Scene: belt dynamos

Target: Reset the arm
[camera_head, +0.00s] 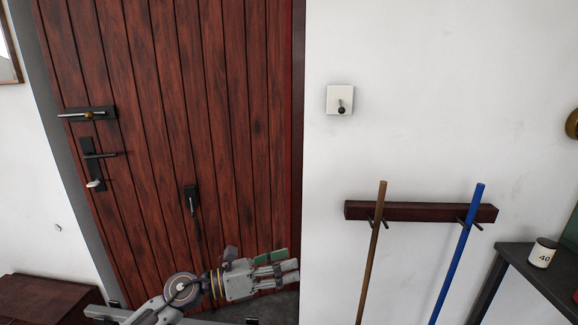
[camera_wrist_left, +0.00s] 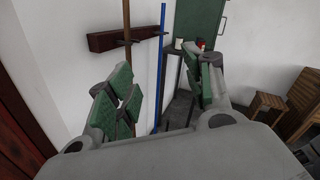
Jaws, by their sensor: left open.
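My left gripper (camera_head: 280,270) is low in the head view, in front of the lower right part of the red-brown plank door (camera_head: 160,120). It points to the right. In the left wrist view its green-padded fingers (camera_wrist_left: 158,90) stand wide apart with nothing between them. My right gripper is in neither view.
A white wall switch (camera_head: 340,100) is right of the door. Below it, a dark wooden rack (camera_head: 420,211) holds a brown pole (camera_head: 371,255) and a blue pole (camera_head: 459,255). A dark table (camera_head: 530,265) with a cup marked 40 (camera_head: 542,252) stands at the right. A brown box (camera_head: 45,298) is at lower left.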

